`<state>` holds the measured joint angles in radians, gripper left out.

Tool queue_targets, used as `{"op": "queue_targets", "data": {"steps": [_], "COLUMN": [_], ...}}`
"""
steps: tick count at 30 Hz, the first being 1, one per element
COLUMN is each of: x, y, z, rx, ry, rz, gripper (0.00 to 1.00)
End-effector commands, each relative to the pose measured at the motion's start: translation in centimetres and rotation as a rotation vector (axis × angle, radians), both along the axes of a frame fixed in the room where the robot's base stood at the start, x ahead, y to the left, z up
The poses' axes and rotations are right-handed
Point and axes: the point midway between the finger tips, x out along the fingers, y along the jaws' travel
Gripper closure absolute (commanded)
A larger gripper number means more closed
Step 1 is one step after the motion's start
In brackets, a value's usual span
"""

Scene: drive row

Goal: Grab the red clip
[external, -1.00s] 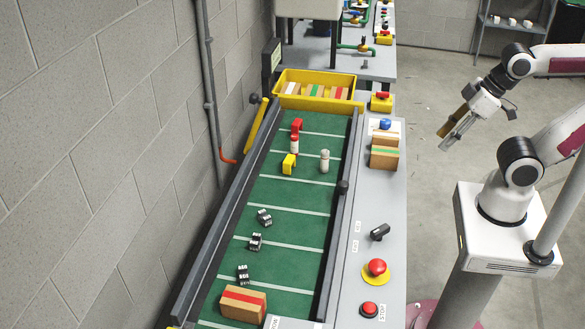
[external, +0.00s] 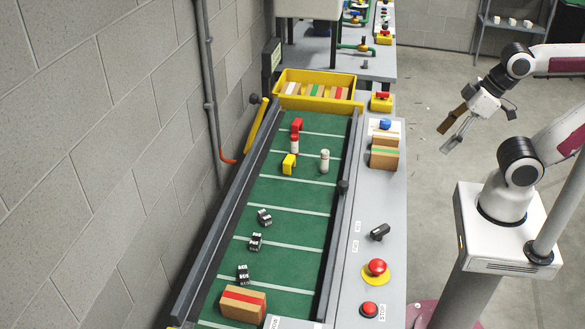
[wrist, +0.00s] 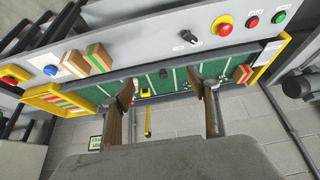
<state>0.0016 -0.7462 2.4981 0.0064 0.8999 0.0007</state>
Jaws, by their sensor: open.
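The red clip (external: 297,124) sits near the far end of the green conveyor belt (external: 285,237), just behind a white and red cylinder (external: 294,144). I cannot make the clip out in the wrist view, where one finger covers part of the belt. My gripper (external: 453,128) is open and empty, in the air to the right of the conveyor, well apart from the clip. In the wrist view my gripper (wrist: 168,92) shows two brown-faced fingers spread apart, with the belt beyond them.
A yellow clip (external: 289,164) and a white cylinder (external: 324,161) stand near the red clip. Several black-and-white pieces (external: 255,242) and a red-striped box (external: 243,304) lie nearer. Dark rails edge the belt. Boxes (external: 384,157) and buttons (external: 377,267) occupy the right-hand panel.

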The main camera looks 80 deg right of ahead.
Motion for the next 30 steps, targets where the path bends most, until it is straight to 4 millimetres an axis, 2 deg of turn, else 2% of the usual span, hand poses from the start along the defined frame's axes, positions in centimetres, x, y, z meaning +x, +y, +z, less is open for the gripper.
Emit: {"op": "queue_targets", "data": {"steps": [5,11,21,30], "x": [0.7,2.6,7.9,13.6], "y": [0.6,2.2,4.8,5.6], "z": [0.0,-0.1,0.2,0.4], "rx": [0.051,0.178,0.459,0.706], "ry": [0.019,0.062,0.139,0.189], "rz": [-0.031,-0.109,-0.305,-0.498], "gripper": [0.40,0.40,0.40,0.40]}}
